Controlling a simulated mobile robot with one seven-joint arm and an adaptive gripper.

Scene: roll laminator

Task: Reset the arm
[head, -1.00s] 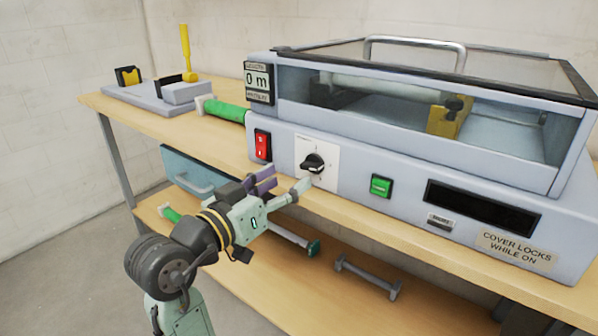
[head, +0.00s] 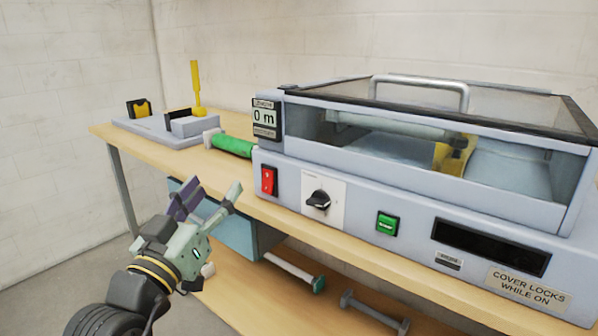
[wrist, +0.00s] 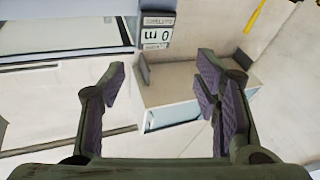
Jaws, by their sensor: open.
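My gripper (head: 208,197) is open and empty in the head view, in front of the bench at the lower left, apart from the laminator. Its two fingers with purple pads stand well apart in the wrist view (wrist: 160,85), with nothing between them. The roll laminator (head: 400,190) stands on the bench with its clear cover (head: 500,100) down. Its front carries a red switch (head: 268,181), a black rotary knob (head: 318,200), a green button (head: 387,224) and a dark display (head: 490,246). The counter (head: 264,117) reads 0 m.
The wooden bench (head: 140,145) holds a green roll (head: 232,145) and a grey fixture (head: 165,130) with a yellow handle (head: 196,85). A blue drawer unit (head: 240,235) hangs under the bench, close behind my gripper. Rollers (head: 295,272) lie on the lower shelf. Floor is free at left.

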